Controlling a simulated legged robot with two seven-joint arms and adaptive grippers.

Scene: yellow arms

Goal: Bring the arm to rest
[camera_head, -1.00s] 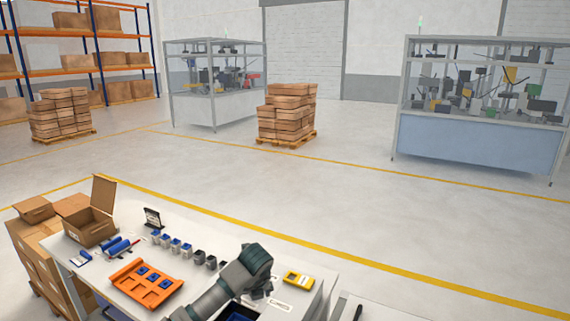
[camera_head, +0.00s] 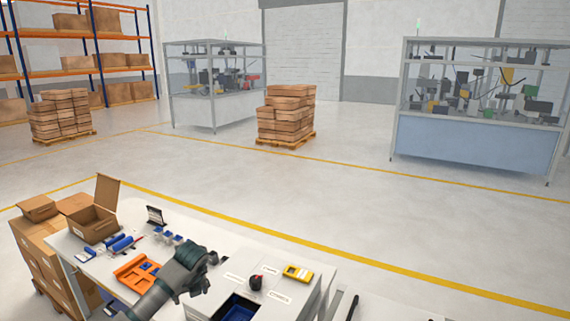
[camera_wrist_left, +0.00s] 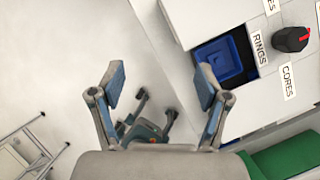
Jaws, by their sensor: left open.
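My left arm enters the head view from the bottom, and its grey wrist is above the near part of the white table (camera_head: 222,256). My left gripper (camera_wrist_left: 160,84) shows in the left wrist view with its two blue-padded fingers spread wide and nothing between them. Pale floor lies behind the fingers. The open drawer with a blue bin (camera_wrist_left: 222,60) is just right of the right finger. In the head view the wrist covers part of the orange tray (camera_head: 132,273). My right gripper is not in view.
A black knob-like object (camera_head: 255,283) and a yellow meter (camera_head: 297,272) are on the table, right of the arm. An open cardboard box (camera_head: 95,222) and blue rolls (camera_head: 121,243) are at its left. In the wrist view, a green surface (camera_wrist_left: 285,158) is at lower right.

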